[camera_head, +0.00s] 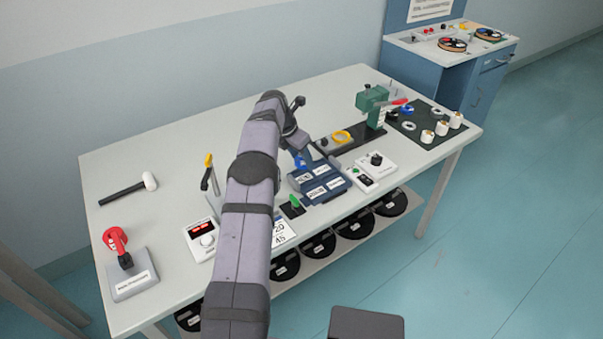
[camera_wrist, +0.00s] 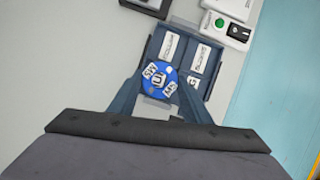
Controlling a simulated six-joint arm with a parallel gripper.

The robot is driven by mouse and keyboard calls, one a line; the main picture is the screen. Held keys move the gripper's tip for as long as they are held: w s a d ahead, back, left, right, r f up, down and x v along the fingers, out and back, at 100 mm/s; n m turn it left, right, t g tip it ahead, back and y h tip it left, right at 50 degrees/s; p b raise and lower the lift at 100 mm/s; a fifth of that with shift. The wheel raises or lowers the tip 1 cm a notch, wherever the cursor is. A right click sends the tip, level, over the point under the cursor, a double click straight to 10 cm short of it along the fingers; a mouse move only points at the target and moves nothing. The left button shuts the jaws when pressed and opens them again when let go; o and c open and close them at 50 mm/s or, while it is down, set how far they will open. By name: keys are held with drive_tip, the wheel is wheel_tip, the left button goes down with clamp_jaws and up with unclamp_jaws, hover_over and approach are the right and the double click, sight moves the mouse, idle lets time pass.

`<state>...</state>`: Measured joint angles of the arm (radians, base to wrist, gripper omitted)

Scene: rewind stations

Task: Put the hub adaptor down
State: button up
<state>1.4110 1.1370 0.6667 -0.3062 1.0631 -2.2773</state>
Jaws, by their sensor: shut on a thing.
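The hub adaptor (camera_wrist: 150,83) is a blue disc with white printed tags on its face. My gripper (camera_wrist: 160,88) is shut on it, with a finger on either side. In the head view the adaptor (camera_head: 301,160) shows as a small blue patch under my wrist, and my arm partly hides it. It is held over or just behind a dark blue tray (camera_head: 323,182) with white labels. The tray (camera_wrist: 183,50) is also behind the adaptor in the wrist view. I cannot tell whether adaptor and tray touch.
A white switch box (camera_head: 376,164) stands right of the tray, and a green press (camera_head: 371,98) behind it. A small green-handled part (camera_head: 295,202) and a red-display box (camera_head: 201,238) are to the left. A mallet (camera_head: 130,190) lies far left, with clear table around it.

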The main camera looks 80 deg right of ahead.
sight(299, 168)
drive_tip(key=shift+f+p, duration=0.7)
drive_tip(key=shift+f, duration=2.35)
drive_tip(key=shift+a+f, duration=0.15)
drive_tip(key=shift+f, duration=0.1)
